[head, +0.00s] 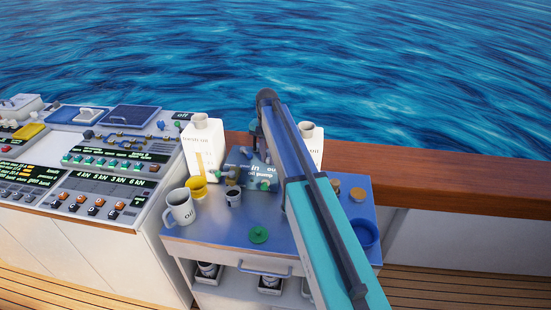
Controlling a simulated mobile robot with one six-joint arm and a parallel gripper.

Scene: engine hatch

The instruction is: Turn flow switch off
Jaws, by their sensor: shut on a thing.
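The blue oil pump (238,182) sits at the back of the blue-topped cart, lettered "in", "ou" and "oil pump". My arm reaches over the cart from the lower right and bends down behind its own link to the pump. My gripper (259,154) is small and dark at the pump's top, between the "in" and "ou" lettering. It is shut on a small part there, which appears to be the flow switch; the fingers and the switch's position are mostly hidden. An "off" label (181,116) shows on the console's back edge.
A white oil canister (203,150) stands left of the pump, another (313,150) behind my arm. The control console (105,155) is left; a wooden rail (450,195) runs behind.

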